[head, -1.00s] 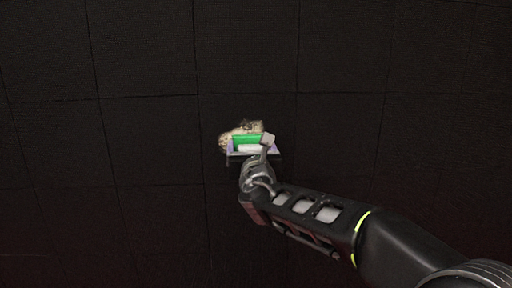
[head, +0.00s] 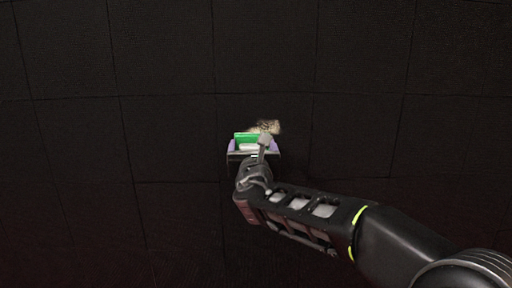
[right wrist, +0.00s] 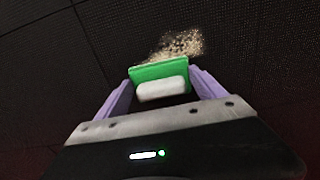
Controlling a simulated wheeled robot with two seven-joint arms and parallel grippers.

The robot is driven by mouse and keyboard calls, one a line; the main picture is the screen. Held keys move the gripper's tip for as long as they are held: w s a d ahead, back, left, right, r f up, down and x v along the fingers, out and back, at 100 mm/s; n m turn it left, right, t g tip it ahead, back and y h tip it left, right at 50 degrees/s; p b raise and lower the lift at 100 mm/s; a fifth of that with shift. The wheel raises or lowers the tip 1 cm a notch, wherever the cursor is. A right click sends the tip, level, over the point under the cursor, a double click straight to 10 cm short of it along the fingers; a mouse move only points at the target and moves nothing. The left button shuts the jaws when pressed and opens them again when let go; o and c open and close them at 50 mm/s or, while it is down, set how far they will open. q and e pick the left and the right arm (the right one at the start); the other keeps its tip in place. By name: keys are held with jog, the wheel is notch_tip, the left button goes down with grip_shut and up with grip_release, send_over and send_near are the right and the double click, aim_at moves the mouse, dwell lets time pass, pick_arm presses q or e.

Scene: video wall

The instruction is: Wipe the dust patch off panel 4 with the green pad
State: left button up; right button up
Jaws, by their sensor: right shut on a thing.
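The green pad (head: 245,138) with its white grip block is held in my right gripper (head: 254,147), in front of the dark wall. In the right wrist view the green pad (right wrist: 158,73) sits between the purple fingers, which are shut on its white block (right wrist: 162,90). The tan, speckled dust patch (head: 270,127) shows above and to the right of the pad. In the right wrist view the dust patch (right wrist: 184,44) lies just beyond the pad's upper edge, partly hidden by it. Whether the pad touches the panel is unclear. My left gripper is not in view.
The wall (head: 360,60) is made of black panels with thin seams, and no panel numbers are legible. No other objects stand in front of it. The space left of the pad is clear; my right arm fills the lower right.

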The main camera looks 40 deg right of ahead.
jog(key=shift+w+a, duration=0.15)
jog(key=shift+a, duration=0.05)
jog(key=w+a, duration=0.2)
jog(key=a, duration=0.1)
jog(key=shift+w, duration=0.15)
dwell(0.3)
jog(key=shift+r+p, duration=1.35)
jog(key=shift+r, duration=0.15)
jog(key=shift+f, duration=0.1)
jog(key=shift+s+d+b, duration=0.55)
jog(key=shift+d, duration=0.2)
jog(key=shift+s+d+b, duration=0.4)
jog(key=shift+s+d, duration=0.3)
jog(key=shift+d, duration=0.25)
